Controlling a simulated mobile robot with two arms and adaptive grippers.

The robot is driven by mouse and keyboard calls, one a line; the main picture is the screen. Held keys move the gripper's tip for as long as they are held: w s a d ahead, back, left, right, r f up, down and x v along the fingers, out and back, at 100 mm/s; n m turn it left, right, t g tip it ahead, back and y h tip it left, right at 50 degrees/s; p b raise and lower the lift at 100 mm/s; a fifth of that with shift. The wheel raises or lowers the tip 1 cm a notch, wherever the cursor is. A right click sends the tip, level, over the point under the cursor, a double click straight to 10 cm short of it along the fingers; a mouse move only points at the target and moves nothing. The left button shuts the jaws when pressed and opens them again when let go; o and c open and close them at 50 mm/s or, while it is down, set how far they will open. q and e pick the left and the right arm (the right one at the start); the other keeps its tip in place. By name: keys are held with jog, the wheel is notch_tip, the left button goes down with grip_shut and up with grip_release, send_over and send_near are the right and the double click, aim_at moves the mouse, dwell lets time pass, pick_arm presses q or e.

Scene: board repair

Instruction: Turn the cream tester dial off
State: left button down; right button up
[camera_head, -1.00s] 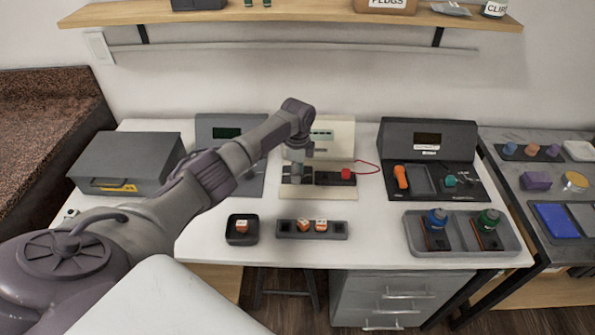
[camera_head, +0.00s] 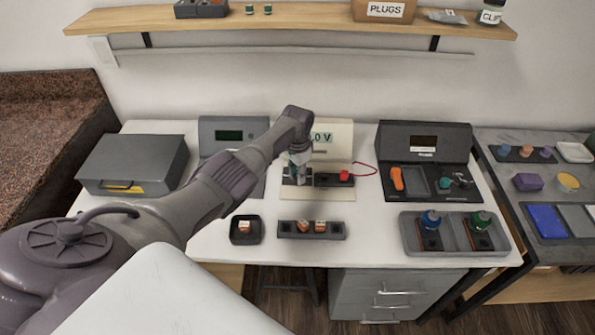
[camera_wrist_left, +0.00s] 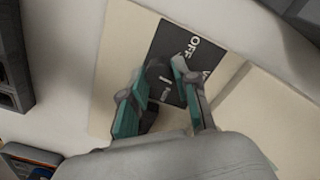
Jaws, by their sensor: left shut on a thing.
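The cream tester (camera_head: 345,140) stands at the back middle of the white table, with a greenish display (camera_head: 322,138) that reads "0 V" at its visible end; my arm covers the left part. Its cream base lies in front. My left gripper (camera_head: 297,177) points down at the left side of this base. In the left wrist view, my left gripper (camera_wrist_left: 161,70) is shut on the dark dial (camera_wrist_left: 156,72), a finger on each side. The dial sits on a dark plate (camera_wrist_left: 180,42) marked "OFF" and another partly hidden label. The dial's pointer is hard to make out. My right gripper is not in view.
Right of the dial is a dark block with a red cap (camera_head: 344,175) and a red wire. A grey tester (camera_head: 230,132) stands left, a black one (camera_head: 425,140) right. A small black tray (camera_head: 246,238) and a slotted holder (camera_head: 311,236) lie in front.

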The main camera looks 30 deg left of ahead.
pick_arm(q)
jog(key=n+p, duration=0.1)
jog(key=n, duration=0.5)
jog(key=shift+r+n, duration=0.1)
jog(key=shift+n, duration=0.2)
jog(key=n+p, duration=0.1)
jog(key=n, duration=0.3)
jog(key=shift+n, duration=1.2)
jog(key=shift+a, duration=0.1)
jog(key=c, duration=0.9)
grip_release()
jog(key=shift+o, duration=0.2)
